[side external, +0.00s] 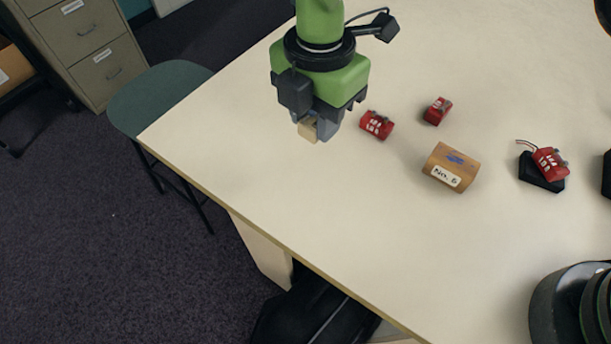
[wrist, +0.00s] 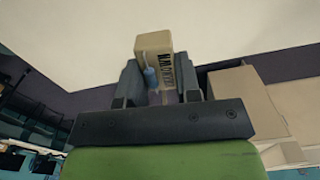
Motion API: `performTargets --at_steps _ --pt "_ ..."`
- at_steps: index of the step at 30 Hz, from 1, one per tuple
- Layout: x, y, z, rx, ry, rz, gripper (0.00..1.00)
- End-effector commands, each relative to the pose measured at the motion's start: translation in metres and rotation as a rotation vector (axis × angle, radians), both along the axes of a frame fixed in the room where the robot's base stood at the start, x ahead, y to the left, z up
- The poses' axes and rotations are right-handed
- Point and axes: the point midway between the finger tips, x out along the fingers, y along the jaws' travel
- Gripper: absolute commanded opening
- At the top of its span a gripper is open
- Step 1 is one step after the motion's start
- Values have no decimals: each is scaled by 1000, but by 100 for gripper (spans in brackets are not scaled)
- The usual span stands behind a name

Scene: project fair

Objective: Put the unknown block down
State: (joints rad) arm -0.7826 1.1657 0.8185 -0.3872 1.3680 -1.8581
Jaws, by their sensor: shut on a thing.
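The unknown block (side external: 308,131) is a small tan block between the fingers of my gripper (side external: 318,128) in the side view. In the wrist view the block (wrist: 154,43) shows dark lettering on one side and a small blue mark, and my gripper (wrist: 160,85) is shut on it. The block appears to be above the left part of the cream table (side external: 300,200). I cannot tell how high it is, and the fingers hide part of it.
Two red blocks with white markings (side external: 377,124) (side external: 437,110) lie right of my gripper. A wooden block with a white label (side external: 451,167) lies farther right. A red block (side external: 550,163) rests on a black base (side external: 541,181). The front left of the table is clear up to its edge.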

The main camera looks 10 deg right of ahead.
Motion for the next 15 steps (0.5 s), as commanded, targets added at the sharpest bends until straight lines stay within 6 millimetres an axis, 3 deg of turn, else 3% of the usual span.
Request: performTargets --at_steps 5,12,15 --pt "-18 20 -6 0 0 99 8" --pt "-19 20 -48 -2 2 105 8" --pt "-19 21 -58 0 0 104 8"
